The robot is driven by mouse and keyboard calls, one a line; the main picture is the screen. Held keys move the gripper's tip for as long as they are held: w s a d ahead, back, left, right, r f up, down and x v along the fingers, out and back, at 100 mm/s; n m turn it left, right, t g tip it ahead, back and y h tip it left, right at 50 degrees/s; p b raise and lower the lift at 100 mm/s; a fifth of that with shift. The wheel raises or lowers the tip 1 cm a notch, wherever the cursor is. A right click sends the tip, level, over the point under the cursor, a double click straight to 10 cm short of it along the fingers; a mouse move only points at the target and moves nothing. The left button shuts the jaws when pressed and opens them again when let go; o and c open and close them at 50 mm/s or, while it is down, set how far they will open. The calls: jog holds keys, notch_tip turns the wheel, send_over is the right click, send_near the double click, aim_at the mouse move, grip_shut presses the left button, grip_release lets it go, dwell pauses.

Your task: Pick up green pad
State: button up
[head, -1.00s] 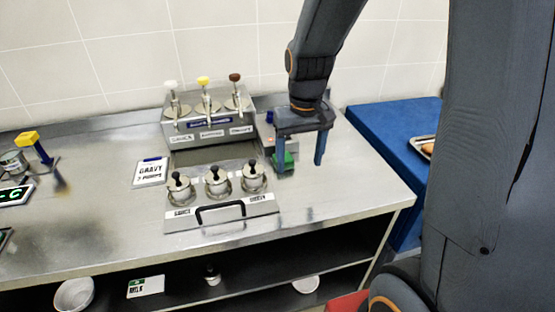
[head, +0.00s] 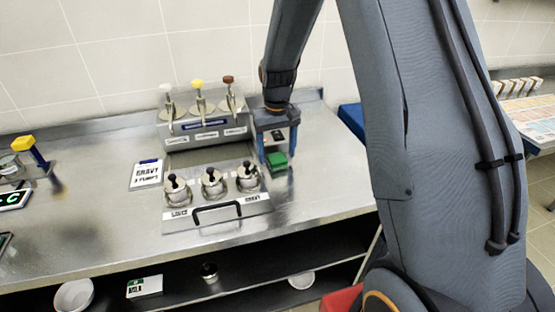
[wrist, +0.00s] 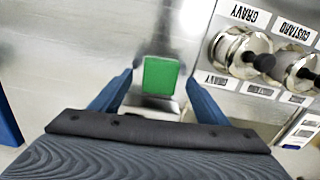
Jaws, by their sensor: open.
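The green pad (head: 277,160) lies on the steel counter, to the right of the lidded pots. In the wrist view the green pad (wrist: 160,74) shows as a green rectangle just beyond the fingertips, centred between them. My gripper (head: 277,157) is open, with its blue fingers pointing down around the pad's position in the head view. In the wrist view my gripper (wrist: 157,92) has its fingers spread to either side, with nothing held. I cannot tell how high the fingertips are above the counter.
The pump dispenser (head: 204,122) stands close to the left of my gripper. Several lidded pots (head: 213,182) sit in front of it, behind a black handle (head: 217,213). A gravy card (head: 147,174) lies further left. The counter's right front area (head: 325,190) is clear.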

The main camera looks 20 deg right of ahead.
aim_at(278, 158)
jog(key=shift+f, duration=0.95)
jog(key=c, duration=1.1)
notch_tip(278, 158, up, 10)
jog(key=shift+r+b, duration=0.1)
jog(key=shift+b, duration=1.1)
jog(key=o, duration=0.4)
jog(key=c, duration=0.3)
jog(key=shift+s+d, duration=0.1)
jog(key=shift+s, duration=0.05)
jog(key=shift+c, duration=0.2)
